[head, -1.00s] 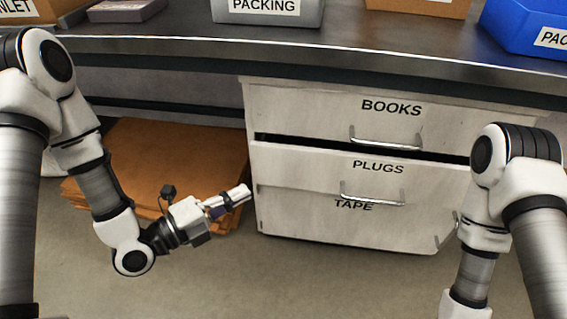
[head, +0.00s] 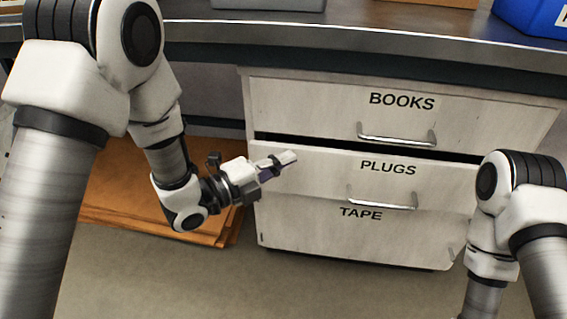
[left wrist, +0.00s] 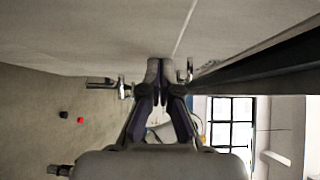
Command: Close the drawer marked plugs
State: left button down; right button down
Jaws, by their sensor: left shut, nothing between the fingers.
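The plugs drawer (head: 388,170) is the middle one of a white three-drawer unit under the bench. It stands a little out, with a dark gap along its top edge, and has a metal handle (head: 382,201). My left gripper (head: 290,158) is shut and empty, its tips in front of the drawer's left part; I cannot tell whether they touch it. In the left wrist view the closed fingers (left wrist: 163,75) point at a pale drawer front, with metal handles (left wrist: 188,72) near the tips. My right gripper is out of view below the frame.
The books drawer (head: 300,100) above and the tape drawer (head: 300,227) below look shut. Flat brown cardboard (head: 120,190) lies left of the unit. The bench edge (head: 400,45) runs above. The floor in front of the unit is clear.

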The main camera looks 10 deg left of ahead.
aim_at(276, 150)
pick_arm(q)
jog(key=w, duration=0.4)
jog(key=shift+w+p, duration=0.25)
jog(key=shift+p, duration=0.05)
jog(key=shift+a+r, duration=0.1)
jog(key=shift+r, duration=0.1)
